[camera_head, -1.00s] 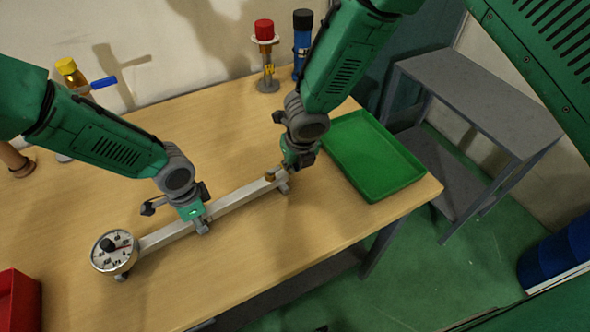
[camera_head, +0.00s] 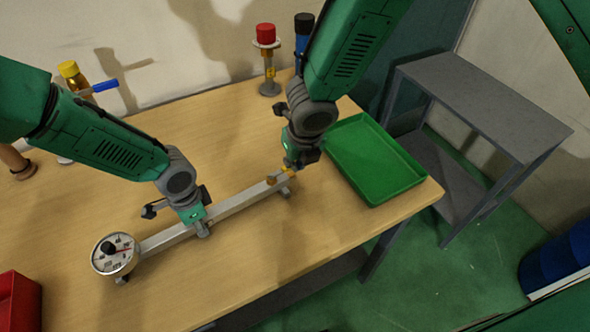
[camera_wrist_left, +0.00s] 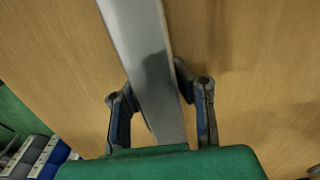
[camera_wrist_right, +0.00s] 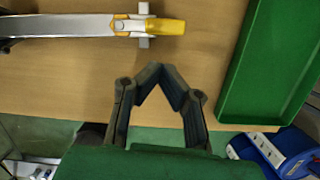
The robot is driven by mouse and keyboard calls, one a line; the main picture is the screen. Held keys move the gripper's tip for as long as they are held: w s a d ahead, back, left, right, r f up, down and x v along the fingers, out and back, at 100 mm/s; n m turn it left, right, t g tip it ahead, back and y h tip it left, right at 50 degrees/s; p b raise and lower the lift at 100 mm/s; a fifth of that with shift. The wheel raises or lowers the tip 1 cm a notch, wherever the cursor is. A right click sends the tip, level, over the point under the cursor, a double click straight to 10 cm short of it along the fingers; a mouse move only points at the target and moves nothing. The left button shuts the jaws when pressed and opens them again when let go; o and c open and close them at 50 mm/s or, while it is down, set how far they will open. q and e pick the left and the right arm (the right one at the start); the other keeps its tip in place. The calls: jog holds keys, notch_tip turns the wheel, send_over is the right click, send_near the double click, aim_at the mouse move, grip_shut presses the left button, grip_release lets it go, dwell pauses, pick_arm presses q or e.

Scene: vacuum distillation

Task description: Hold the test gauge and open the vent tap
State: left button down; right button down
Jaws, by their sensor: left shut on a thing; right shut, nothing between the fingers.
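The test gauge has a round white dial (camera_head: 115,254) at the left end of a long grey metal bar (camera_head: 235,205) lying low along the table. My left gripper (camera_head: 200,228) is shut on the bar near its middle; the left wrist view shows the bar (camera_wrist_left: 140,50) between the fingers. At the bar's right end is the vent tap (camera_head: 286,173), whose yellow handle (camera_wrist_right: 166,27) points outward, roughly in line with the bar. My right gripper (camera_head: 297,165) is shut and empty beside the tap. In the right wrist view its fingertips (camera_wrist_right: 157,75) meet apart from the handle.
A green tray (camera_head: 375,160) lies to the right, close to my right gripper. Red-topped (camera_head: 266,60) and blue (camera_head: 303,40) items stand at the back. A red bin (camera_head: 18,300) is at front left. A grey side table (camera_head: 485,100) stands beyond the table's right edge.

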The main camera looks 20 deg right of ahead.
jog(key=v, duration=0.6)
jog(key=shift+r, duration=0.3)
jog(key=shift+d, duration=0.1)
pick_arm(q)
jog(key=c, duration=1.3)
grip_release()
notch_tip(320, 180, up, 12)
jog(key=o, duration=0.6)
